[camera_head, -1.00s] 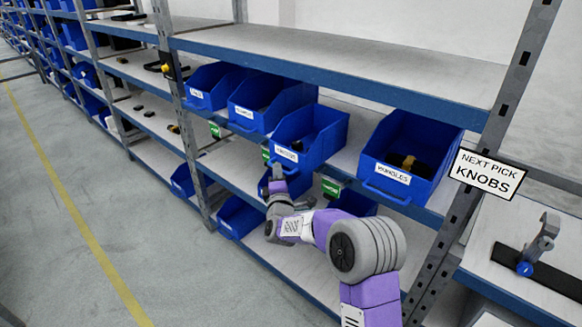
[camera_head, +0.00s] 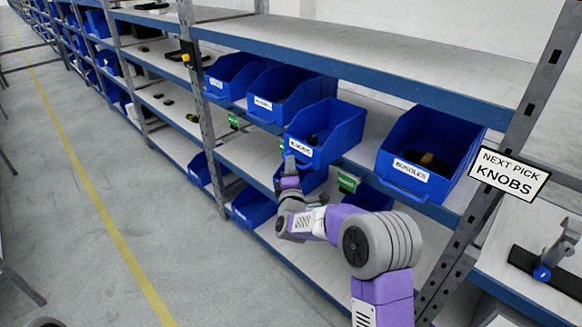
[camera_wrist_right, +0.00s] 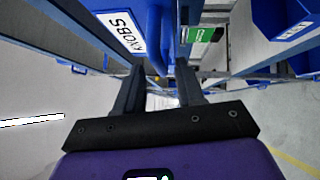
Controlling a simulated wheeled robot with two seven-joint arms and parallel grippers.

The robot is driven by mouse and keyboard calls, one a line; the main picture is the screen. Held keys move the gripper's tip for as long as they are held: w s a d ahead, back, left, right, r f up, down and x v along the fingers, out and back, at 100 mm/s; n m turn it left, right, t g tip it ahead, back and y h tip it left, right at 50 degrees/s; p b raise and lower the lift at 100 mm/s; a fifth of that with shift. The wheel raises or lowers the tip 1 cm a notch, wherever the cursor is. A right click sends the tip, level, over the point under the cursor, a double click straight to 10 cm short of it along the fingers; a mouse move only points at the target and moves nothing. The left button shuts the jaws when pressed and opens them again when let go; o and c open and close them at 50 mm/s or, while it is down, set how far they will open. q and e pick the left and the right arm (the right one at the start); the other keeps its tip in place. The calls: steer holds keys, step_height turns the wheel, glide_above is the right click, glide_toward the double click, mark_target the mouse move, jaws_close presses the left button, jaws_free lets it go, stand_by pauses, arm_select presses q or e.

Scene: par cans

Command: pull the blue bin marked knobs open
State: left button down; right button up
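The blue bin marked knobs (camera_head: 325,132) sits on the middle shelf level. Its front sticks out past the shelf edge, farther than its neighbours. Its white label (camera_head: 301,148) faces the aisle and also shows upside down in the right wrist view (camera_wrist_right: 120,34). My right gripper (camera_head: 290,164) is just below the label at the bin's front. In the wrist view its two fingers (camera_wrist_right: 160,72) are spread apart, with blue bin surface beyond and between them. My left gripper is not in view.
A blue bin marked bundles (camera_head: 428,150) stands to the right, and other blue bins (camera_head: 285,92) to the left. A rack post (camera_head: 500,170) with a "next pick knobs" sign (camera_head: 509,174) is at right. The aisle floor (camera_head: 90,230) is clear at left.

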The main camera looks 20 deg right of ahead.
steer(key=v, duration=0.7)
steer(key=shift+p, duration=0.45)
steer(key=s+a+f+m+g+y+p, duration=0.1)
steer(key=s+a+f+m+g+y, duration=0.15)
steer(key=f, duration=0.65)
steer(key=s+a+f+m+g+y, duration=0.2)
steer(key=s+a+f+m+g, duration=0.15)
steer(key=f, duration=0.55)
steer(key=s+a+f+m+g+y+p, duration=0.1)
steer(key=s+a+f+m+g+y, duration=0.2)
steer(key=f, duration=0.6)
steer(key=s+a+f+m+g+y, duration=0.2)
steer(key=s+a+f+m+g, duration=0.2)
steer(key=s, duration=0.7)
steer(key=s+a+f+m+g+y+p, duration=0.1)
steer(key=s+a+f+m+g, duration=0.3)
steer(key=s, duration=0.8)
steer(key=shift+s+f+m+g+y, duration=0.3)
steer(key=shift+f+m+y, duration=0.15)
steer(key=shift+f, duration=0.3)
